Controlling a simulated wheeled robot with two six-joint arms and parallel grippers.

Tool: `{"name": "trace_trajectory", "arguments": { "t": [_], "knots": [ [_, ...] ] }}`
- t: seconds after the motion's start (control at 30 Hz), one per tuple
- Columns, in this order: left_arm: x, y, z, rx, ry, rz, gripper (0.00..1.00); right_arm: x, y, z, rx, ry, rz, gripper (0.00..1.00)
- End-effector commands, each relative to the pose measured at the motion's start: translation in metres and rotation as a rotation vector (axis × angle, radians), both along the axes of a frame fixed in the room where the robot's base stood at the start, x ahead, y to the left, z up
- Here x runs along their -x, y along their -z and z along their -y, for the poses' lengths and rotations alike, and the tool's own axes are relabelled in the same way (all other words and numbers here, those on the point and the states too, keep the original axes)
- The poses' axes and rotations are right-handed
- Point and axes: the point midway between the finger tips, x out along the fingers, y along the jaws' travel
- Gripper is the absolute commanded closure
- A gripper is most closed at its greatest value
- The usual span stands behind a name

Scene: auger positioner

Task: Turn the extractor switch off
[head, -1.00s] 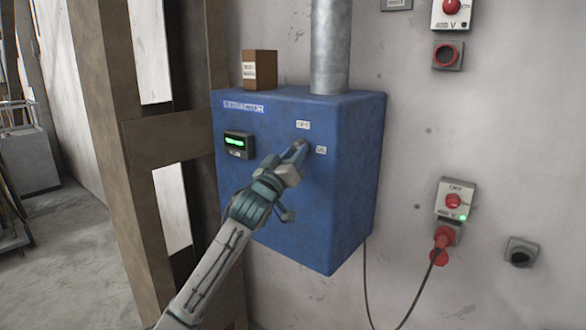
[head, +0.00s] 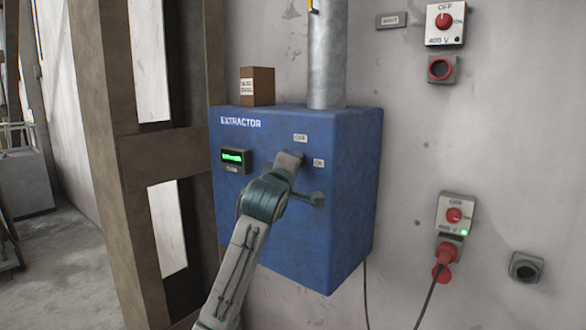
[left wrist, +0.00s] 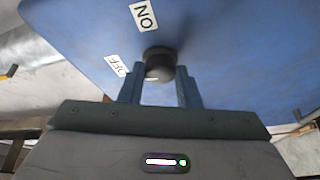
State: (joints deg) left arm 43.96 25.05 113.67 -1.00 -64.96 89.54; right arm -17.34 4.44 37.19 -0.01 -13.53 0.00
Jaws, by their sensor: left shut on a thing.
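The blue extractor box (head: 290,245) hangs on the wall, with an EXTRACTOR label and a green-lit display (head: 235,157) on its front. My left gripper (head: 292,160) reaches its front face beside the OFF label (head: 300,138) and the ON label (head: 319,163). In the left wrist view, the dark round switch knob (left wrist: 159,62) sits between the two fingers of my left gripper (left wrist: 160,82), which is shut on it. The knob's pointer is not clear there, and the gripper hides the knob in the head view. My right gripper is not in view.
A metal duct (head: 327,60) rises from the box top, beside a small brown box (head: 257,86). Wall switches with red knobs (head: 444,22) and a red plug (head: 444,254) are to the right. A brown wooden post (head: 110,170) stands close at left.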

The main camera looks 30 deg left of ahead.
Motion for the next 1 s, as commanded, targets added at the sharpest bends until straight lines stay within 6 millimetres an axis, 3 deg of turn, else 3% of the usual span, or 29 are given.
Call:
{"name": "trace_trajectory", "arguments": {
  "t": [0.4,0.93,0.97,1.0],
  "knots": [
    [-0.0001,-0.0022,0.0004,0.175,0.000,-0.013,0.93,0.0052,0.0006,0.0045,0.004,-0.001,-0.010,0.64],
    [-0.0002,-0.0023,0.0004,0.196,0.001,-0.015,0.93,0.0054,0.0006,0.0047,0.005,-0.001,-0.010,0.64],
    [-0.0002,-0.0023,0.0004,0.196,0.001,-0.015,0.66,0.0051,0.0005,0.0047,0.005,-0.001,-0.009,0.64],
    [-0.0002,-0.0022,0.0004,0.196,0.001,-0.015,0.58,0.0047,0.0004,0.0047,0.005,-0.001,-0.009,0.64]
  ]
}}
